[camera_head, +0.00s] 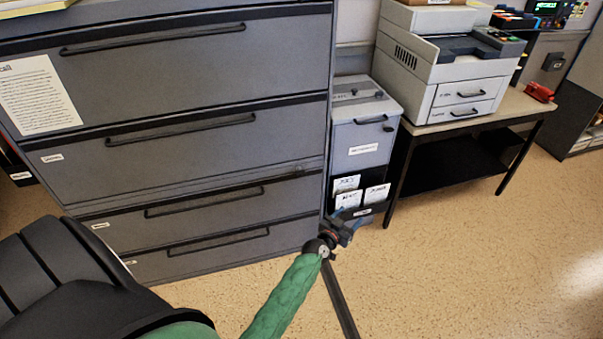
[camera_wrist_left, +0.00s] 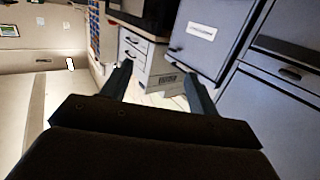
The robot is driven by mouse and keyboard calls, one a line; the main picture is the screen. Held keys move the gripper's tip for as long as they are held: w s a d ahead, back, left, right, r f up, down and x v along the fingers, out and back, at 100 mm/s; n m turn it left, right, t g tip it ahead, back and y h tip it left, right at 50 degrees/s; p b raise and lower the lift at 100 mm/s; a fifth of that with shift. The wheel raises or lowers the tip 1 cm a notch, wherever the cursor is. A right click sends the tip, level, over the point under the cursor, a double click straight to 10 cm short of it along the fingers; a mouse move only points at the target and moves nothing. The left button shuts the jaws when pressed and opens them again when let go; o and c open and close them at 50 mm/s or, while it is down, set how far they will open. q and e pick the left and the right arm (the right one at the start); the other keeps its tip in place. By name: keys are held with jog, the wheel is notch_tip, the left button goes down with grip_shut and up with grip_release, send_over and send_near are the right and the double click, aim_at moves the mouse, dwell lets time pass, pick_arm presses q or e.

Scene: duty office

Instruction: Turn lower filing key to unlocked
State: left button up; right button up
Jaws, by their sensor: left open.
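A large grey filing cabinet (camera_head: 190,95) with wide drawers and dark bar handles fills the left of the head view. A narrower, lighter grey cabinet (camera_head: 366,137) stands just right of it, with a small dark knob-like part (camera_head: 388,129) near its upper right. I cannot make out a lower filing key or its position in either view. My left gripper (camera_head: 349,224) is in front of the narrow cabinet's lower part, near the large cabinet's right edge. In the left wrist view its two fingers (camera_wrist_left: 158,82) are apart with nothing between them. My right gripper is not in view.
A printer (camera_head: 440,80) stands on a dark-legged table (camera_head: 480,120) at the right, with a red object (camera_head: 539,92) near its edge. White cards (camera_head: 347,184) are on the narrow cabinet's lower front. The speckled floor (camera_head: 480,250) is clear at the right.

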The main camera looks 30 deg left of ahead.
pick_arm(q)
jog(key=w+a+n+y, duration=0.65)
jog(key=a+y, duration=0.25)
jog(key=a, duration=0.3)
jog(key=n+g+y, duration=0.4)
jog(key=g+y, duration=0.1)
jog(key=y, duration=0.1)
send_near(301, 173)
jog(key=x, duration=0.2)
jog(key=shift+w+a+f+n+p, duration=0.15)
jog(key=shift+w+a+n+p, duration=0.15)
jog(key=shift+a+p, duration=0.15)
jog(key=shift+x, duration=3.55)
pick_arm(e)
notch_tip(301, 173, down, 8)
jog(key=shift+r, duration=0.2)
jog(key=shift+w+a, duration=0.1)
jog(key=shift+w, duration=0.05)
pick_arm(q)
jog(key=c, duration=1)
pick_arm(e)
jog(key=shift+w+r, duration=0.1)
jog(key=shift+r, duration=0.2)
